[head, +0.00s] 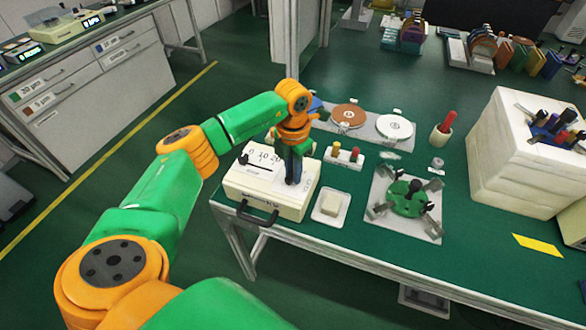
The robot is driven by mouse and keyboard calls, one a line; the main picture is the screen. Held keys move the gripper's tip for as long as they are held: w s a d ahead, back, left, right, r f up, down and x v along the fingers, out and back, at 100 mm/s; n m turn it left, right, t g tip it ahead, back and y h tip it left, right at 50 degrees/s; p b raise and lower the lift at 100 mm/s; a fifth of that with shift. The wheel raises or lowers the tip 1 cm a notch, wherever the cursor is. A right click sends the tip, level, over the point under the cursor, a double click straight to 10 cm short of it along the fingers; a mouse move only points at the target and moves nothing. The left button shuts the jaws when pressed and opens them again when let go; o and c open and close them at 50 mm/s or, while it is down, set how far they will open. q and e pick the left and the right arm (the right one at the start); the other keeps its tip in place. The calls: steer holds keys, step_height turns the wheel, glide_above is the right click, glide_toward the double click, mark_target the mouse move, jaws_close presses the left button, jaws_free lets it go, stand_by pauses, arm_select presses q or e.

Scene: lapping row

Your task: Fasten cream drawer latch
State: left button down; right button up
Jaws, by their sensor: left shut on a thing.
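A cream box (288,206) stands at the near left corner of the green-topped table. It has a black handle (257,213) low on its front and a white scale plate with numbers (262,160) on top. My left gripper (293,181) points down at the right part of the box's top, right of the scale plate. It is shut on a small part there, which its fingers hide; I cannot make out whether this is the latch. My right gripper is not in view.
Right of the box are a small white dish with a cream block (332,203), a green fixture on a plate (409,198) and a red-capped holder (443,129). Behind lie a brown disc (348,116) and a white disc (394,127). A tall cream block (500,150) stands at right.

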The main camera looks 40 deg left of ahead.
arm_select(q)
steer(key=n, duration=0.5)
steer(key=shift+p, duration=0.4)
steer(key=shift+n, duration=0.3)
steer(key=c, duration=0.8)
jaws_free()
steer(key=shift+o, duration=0.2)
step_height(320, 180, up, 7)
steer(key=shift+r+b, duration=0.1)
steer(key=shift+b, duration=0.5)
